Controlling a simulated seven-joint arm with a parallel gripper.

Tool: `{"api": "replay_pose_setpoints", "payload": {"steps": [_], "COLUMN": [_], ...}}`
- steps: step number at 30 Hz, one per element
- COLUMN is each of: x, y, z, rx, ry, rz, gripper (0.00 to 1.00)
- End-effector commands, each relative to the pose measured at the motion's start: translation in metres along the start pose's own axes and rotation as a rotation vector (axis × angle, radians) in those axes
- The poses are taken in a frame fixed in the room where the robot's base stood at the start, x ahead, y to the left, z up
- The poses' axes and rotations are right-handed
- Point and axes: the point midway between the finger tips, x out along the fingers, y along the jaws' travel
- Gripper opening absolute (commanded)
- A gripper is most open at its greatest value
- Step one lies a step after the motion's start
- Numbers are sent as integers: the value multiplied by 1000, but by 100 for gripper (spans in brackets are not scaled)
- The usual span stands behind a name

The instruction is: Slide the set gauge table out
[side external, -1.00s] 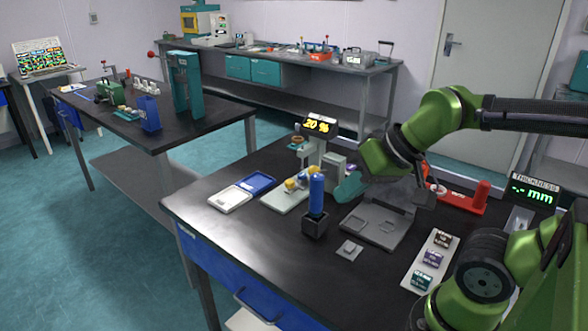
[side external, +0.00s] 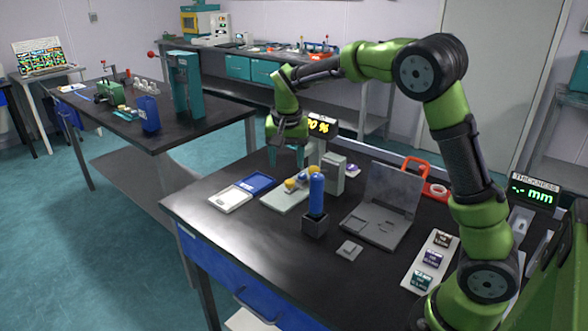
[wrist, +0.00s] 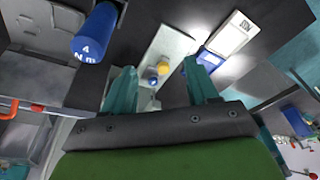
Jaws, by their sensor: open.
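The set gauge is a grey stand with a yellow-lit display (side external: 319,125), partly hidden by my arm. Its pale base plate (side external: 277,199) reaches forward on the black bench, with yellow and blue parts (side external: 300,180) on it. I cannot tell which part is the sliding table. My gripper (side external: 288,158) points down beside the gauge's upright, its teal fingers apart. In the wrist view my open gripper (wrist: 158,72) shows the pale plate (wrist: 172,46) and the yellow and blue parts (wrist: 157,76) beyond and between the fingers. Nothing is held.
A blue cylinder (side external: 317,194) stands in a black holder in front. A white and blue tray pair (side external: 232,199) lies left of the gauge. An open grey case (side external: 374,232) and a red-handled item (side external: 418,168) are to the right. Bare bench (side external: 250,242) lies in front.

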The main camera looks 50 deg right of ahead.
Motion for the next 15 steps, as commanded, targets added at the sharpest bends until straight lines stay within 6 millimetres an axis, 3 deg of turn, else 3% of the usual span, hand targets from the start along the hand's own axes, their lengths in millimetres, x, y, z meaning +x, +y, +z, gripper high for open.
{"api": "replay_pose_setpoints", "payload": {"steps": [3,7,10,15], "x": [20,16,-1,10], "y": [-15,-24,-27,-22], "z": [-35,-62,-71,-69], "rx": [116,248,343,388], "ry": [72,155,188,179], "rz": [105,151,140,149], "gripper": [58,58,58,58]}}
